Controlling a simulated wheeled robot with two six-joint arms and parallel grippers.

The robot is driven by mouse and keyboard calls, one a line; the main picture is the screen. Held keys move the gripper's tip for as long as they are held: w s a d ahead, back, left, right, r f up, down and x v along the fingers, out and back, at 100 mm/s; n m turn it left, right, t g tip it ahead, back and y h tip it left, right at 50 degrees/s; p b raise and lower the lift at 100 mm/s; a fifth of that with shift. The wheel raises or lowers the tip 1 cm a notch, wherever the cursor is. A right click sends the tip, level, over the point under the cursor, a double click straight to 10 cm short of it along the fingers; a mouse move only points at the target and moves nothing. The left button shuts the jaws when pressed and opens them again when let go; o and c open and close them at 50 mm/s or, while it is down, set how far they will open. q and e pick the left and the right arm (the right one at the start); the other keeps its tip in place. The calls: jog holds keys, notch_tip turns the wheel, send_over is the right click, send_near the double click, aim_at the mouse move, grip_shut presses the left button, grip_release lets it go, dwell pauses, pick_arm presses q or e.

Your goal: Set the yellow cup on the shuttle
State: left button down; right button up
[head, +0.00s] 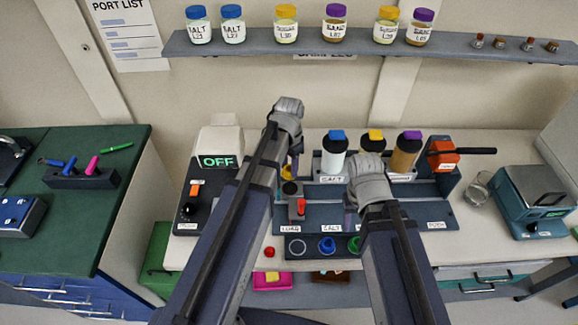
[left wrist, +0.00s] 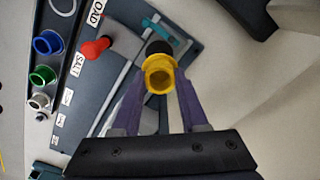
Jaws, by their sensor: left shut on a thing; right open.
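The yellow cup (left wrist: 158,74) is between the purple fingers of my left gripper (left wrist: 160,92) in the left wrist view. My left gripper is shut on it. In the head view a bit of the yellow cup (head: 286,172) shows beside my left arm. A black round piece (left wrist: 158,47) lies just beyond the cup, with a teal plate (left wrist: 178,42) around it; I cannot tell if the cup touches it. I cannot tell for certain which part is the shuttle. My right gripper (head: 349,216) is open, mostly hidden behind its own arm.
A red-topped knob (head: 299,207) stands by the LOAD label. Blue (head: 327,245) and green (head: 354,244) rings lie along the front. SALT (head: 334,158) and orange-brown (head: 405,154) bottles stand behind. A box reading OFF (head: 216,161) is left, a glass beaker (head: 477,188) right.

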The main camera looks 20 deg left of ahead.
pick_arm(q)
jog(key=shift+d+r, duration=0.2)
jog(key=shift+d, duration=0.05)
jog(key=shift+a, duration=0.1)
pick_arm(e)
jog(key=shift+d+r, duration=0.15)
pick_arm(q)
jog(key=shift+f, duration=0.1)
jog(key=shift+f, duration=0.1)
pick_arm(e)
jog(key=shift+f, duration=0.2)
pick_arm(q)
jog(key=b, duration=0.7)
send_over(290, 188)
notch_tip(290, 188, down, 6)
jog(key=shift+f, duration=0.25)
pick_arm(e)
notch_tip(290, 188, down, 6)
jog(key=shift+f, duration=0.25)
pick_arm(q)
jog(key=shift+f+b, duration=0.45)
jog(key=shift+f, duration=0.15)
pick_arm(e)
jog(key=shift+f, duration=0.55)
pick_arm(q)
jog(key=shift+c, duration=1.8)
grip_release()
jog(key=shift+r, duration=0.15)
pick_arm(e)
jog(key=shift+r, duration=0.1)
